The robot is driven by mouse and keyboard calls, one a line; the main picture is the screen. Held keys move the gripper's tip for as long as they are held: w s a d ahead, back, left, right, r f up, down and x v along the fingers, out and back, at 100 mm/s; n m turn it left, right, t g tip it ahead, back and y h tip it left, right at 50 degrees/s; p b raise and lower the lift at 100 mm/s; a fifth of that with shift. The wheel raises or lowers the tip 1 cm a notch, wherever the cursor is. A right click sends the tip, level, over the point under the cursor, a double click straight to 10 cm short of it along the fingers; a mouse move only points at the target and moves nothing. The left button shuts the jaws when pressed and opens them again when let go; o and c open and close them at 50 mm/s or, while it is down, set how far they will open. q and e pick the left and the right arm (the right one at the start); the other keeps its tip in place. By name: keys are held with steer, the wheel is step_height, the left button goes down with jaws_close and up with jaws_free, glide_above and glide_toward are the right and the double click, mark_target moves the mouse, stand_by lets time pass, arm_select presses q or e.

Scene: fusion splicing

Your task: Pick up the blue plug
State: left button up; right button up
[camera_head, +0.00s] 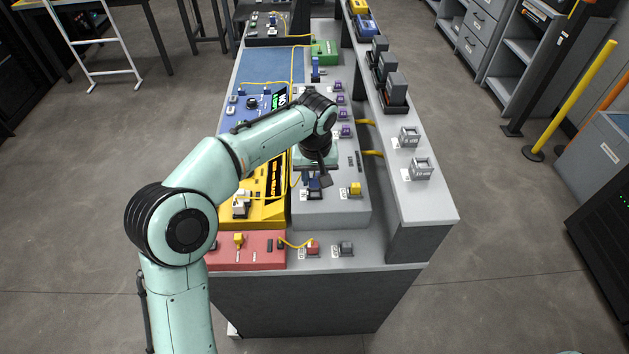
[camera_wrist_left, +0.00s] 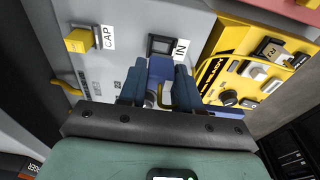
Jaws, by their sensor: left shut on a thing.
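The blue plug (camera_wrist_left: 160,69) is between the fingers of my left gripper (camera_wrist_left: 160,84) in the left wrist view. The gripper is shut on it, with one dark blue finger on each side. The plug's top end is just in front of a dark square socket (camera_wrist_left: 160,45) beside the label "IN". I cannot tell whether the plug touches the socket. In the head view my left gripper (camera_head: 314,182) is low over the grey panel, and the arm partly hides it. My right gripper is not in view.
A yellow cap (camera_wrist_left: 79,40) beside the label "CAP" stands near the socket. A yellow unit (camera_head: 266,208) with knobs is left of the gripper. A red unit (camera_head: 250,257) is at the near end. A raised grey shelf (camera_head: 433,205) runs along the right.

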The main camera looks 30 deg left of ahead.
mark_target(315, 175)
arm_select(q)
step_height(315, 175, up, 17)
steer(key=p, duration=0.5)
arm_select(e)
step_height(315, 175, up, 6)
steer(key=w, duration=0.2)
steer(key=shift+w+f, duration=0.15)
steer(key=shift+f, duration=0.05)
arm_select(q)
steer(key=shift+o, duration=0.5)
steer(key=shift+c, duration=0.5)
